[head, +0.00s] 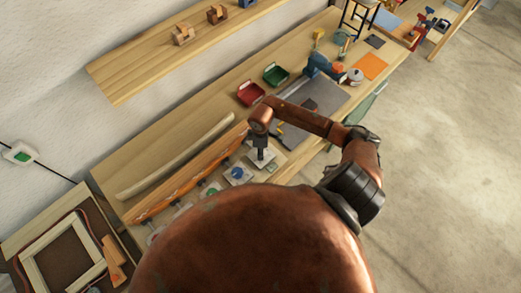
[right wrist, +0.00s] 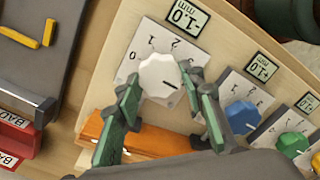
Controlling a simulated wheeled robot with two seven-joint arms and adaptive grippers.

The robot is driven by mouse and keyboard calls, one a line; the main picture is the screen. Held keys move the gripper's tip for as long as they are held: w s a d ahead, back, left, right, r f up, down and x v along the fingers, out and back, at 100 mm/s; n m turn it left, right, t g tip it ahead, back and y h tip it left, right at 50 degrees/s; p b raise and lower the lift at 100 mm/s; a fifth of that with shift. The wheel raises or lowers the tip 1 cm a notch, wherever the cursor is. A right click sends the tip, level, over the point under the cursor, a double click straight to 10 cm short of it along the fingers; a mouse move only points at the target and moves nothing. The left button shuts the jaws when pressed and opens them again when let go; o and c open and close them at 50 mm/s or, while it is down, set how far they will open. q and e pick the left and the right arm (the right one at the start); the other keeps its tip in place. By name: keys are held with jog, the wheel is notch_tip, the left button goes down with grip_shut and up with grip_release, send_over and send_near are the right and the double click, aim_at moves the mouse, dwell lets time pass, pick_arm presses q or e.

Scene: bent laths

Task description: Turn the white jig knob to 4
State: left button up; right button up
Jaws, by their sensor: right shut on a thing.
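The white jig knob (right wrist: 160,75) sits on a white plate (right wrist: 145,38) with printed numbers around it. A dark mark on the knob points to the lower right in the right wrist view. The digit it points at is hidden or unclear. My right gripper (right wrist: 165,98) is shut on the knob, one green-padded finger on each side. A small display (right wrist: 187,17) stands beside the plate; I cannot read it with certainty. In the head view my right gripper (head: 262,155) reaches down over the plate and hides the knob. My left gripper is not in view.
A blue knob (right wrist: 242,116), a green knob (right wrist: 291,145) and a yellow knob (right wrist: 316,160) follow in a row, close to one finger. An orange bar (right wrist: 150,139) lies along the plates. A red bin (head: 250,92) and green bin (head: 276,74) stand further along the bench.

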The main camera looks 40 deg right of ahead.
jog(key=shift+d, duration=0.15)
jog(key=o, duration=1.1)
jog(key=shift+o, duration=0.3)
jog(key=shift+r, duration=0.1)
notch_tip(320, 180, up, 12)
